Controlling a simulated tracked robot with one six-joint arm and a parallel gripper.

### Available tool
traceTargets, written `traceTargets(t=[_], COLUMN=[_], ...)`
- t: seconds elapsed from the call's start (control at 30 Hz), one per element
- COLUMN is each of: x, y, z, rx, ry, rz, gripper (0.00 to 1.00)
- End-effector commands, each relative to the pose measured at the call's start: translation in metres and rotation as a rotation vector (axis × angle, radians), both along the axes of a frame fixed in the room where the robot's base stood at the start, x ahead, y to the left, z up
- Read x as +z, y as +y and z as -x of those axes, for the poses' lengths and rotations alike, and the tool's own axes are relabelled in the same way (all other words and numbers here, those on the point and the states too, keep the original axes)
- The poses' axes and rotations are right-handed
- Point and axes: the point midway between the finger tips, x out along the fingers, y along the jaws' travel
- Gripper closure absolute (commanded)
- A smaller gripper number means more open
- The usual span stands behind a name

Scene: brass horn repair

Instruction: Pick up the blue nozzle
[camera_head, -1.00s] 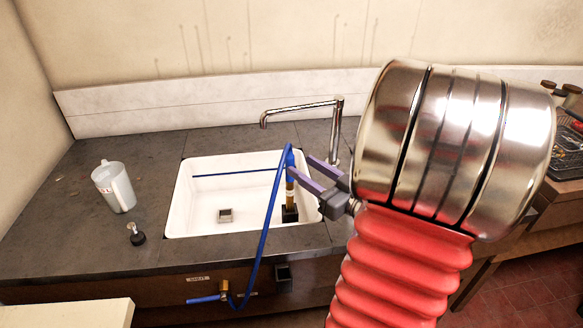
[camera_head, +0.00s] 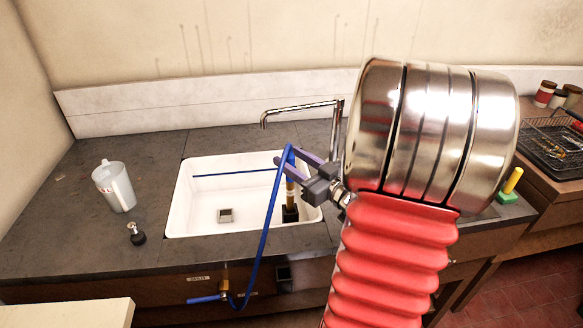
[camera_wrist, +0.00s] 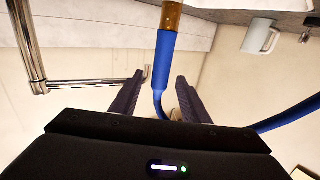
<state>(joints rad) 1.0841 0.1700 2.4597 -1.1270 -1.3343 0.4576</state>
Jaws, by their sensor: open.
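The blue nozzle (camera_head: 291,160) stands upright with its brass part below it, in a small black holder (camera_head: 290,214) at the right side of the white sink. A blue hose runs from its top over the sink's front edge. My gripper (camera_head: 284,156) is open, its two purple-grey fingers reaching in from the right at the height of the blue part. In the wrist view the blue nozzle (camera_wrist: 165,58) and its hose pass between the two open fingers (camera_wrist: 158,80), with visible gaps on both sides. The nozzle's lower end is hidden in the holder.
The chrome faucet (camera_head: 336,125) rises behind my gripper, its spout over the sink (camera_head: 200,215). A white jug (camera_head: 114,188) and a small black-based object (camera_head: 136,234) stand on the left counter. A yellow-green item (camera_head: 510,188) sits at the right.

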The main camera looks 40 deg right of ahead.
Motion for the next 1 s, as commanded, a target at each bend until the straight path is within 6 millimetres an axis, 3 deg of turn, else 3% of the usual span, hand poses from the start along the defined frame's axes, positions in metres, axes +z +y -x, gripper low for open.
traceTargets(t=[0.4, 1.0], x=[-0.004, -0.004], y=[-0.001, -0.002], z=[-0.044, -0.046], rx=[0.001, -0.001], ry=[0.000, 0.000], rz=[-0.001, -0.001], gripper=[0.58, 0.58])
